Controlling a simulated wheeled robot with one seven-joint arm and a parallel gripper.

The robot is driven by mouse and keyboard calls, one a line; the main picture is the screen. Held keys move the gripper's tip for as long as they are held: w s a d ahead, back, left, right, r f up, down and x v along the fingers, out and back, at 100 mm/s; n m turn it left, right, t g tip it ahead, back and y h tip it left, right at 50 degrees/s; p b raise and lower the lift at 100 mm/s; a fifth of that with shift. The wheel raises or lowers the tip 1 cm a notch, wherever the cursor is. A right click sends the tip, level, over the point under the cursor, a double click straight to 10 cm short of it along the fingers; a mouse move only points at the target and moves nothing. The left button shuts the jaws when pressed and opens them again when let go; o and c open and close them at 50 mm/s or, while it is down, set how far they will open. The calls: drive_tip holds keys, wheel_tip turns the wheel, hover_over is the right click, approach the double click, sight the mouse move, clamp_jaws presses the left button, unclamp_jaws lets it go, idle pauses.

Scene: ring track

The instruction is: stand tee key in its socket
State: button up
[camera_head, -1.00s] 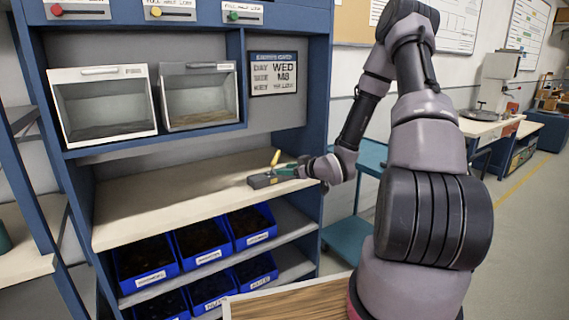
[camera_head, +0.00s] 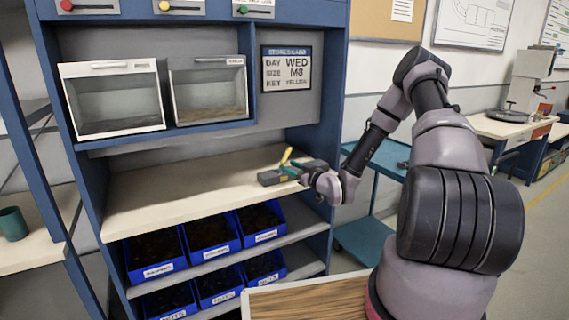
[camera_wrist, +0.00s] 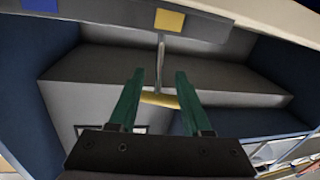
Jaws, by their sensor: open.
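The tee key (camera_wrist: 160,99) has a yellow crossbar and a thin metal shaft. In the wrist view its shaft runs from the crossbar to a grey block (camera_wrist: 205,27), meeting it beside a yellow patch (camera_wrist: 170,19). How deep the shaft sits is hidden. My gripper (camera_wrist: 156,76) is open, its green fingers apart on either side of the shaft and near the crossbar. In the head view the yellow crossbar (camera_head: 286,156) shows just above my gripper (camera_head: 285,171), over the worktop (camera_head: 170,200). The grey block (camera_head: 269,179) lies just left of the fingers.
Two clear-fronted bins (camera_head: 113,98) stand on the shelf above. A sign (camera_head: 286,68) reads WED, M8, YELLOW. Blue bins (camera_head: 155,254) fill the shelves below. A blue cart (camera_head: 362,240) stands right of the rack. The left part of the worktop is clear.

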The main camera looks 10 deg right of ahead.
drive_tip(key=x, duration=0.4)
drive_tip(key=shift+w+f, duration=0.1)
clamp_jaws()
idle(1.3)
